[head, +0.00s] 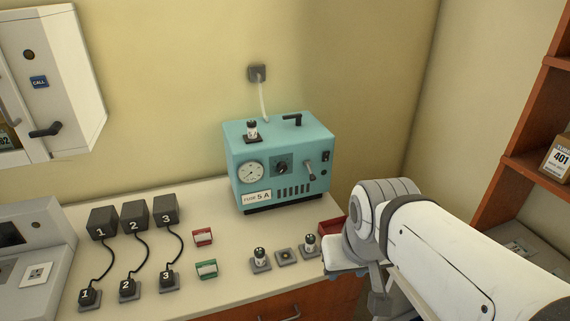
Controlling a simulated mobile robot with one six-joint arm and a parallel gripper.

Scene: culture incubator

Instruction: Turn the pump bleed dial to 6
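The pump (280,160) is a teal box at the back of the counter, marked "FUSE 5A". The bleed dial appears to be the dark knob (282,167) on a square black plate in the middle of its front face. The dial's numbers and pointer are too small to read. A round white gauge (250,172) is left of the knob, and a grey lever (311,170) is to its right. My arm is at the right, in front of the counter, apart from the pump. My gripper's fingers cannot be made out.
Small black plugs on cables stand at the left. A red block (204,237), a green block (206,269) and two white-topped parts (260,258) lie on the counter (225,225). A red tray (332,226) is partly behind my arm. Shelves (535,140) stand at the right.

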